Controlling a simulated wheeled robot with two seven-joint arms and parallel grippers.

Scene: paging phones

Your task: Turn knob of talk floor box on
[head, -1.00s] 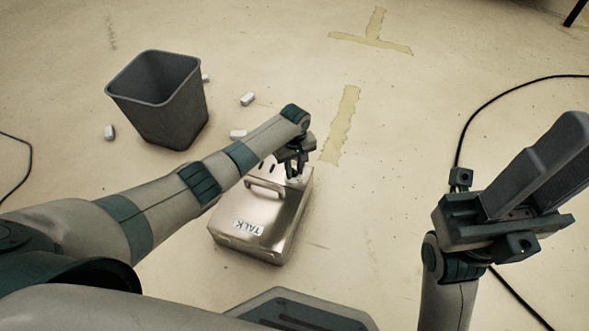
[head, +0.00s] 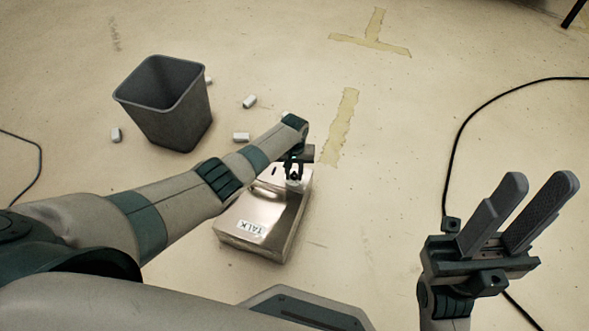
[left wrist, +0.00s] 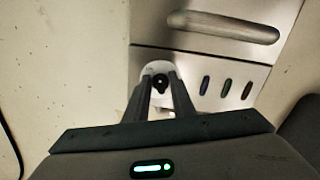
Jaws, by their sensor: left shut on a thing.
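The talk floor box (head: 262,208) is a shiny metal box on the floor with a white TALK label (head: 250,227) at its near end. My left gripper (head: 295,175) is at the box's far right corner. In the left wrist view its fingers (left wrist: 161,82) are shut on a small dark knob (left wrist: 160,79) standing on a white plate, and they partly hide it. My right gripper (head: 542,182) is open and empty, raised at the right, away from the box.
A grey bin (head: 165,105) stands behind my left arm, with several small white blocks (head: 249,102) around it. A black cable (head: 452,160) lies at the right.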

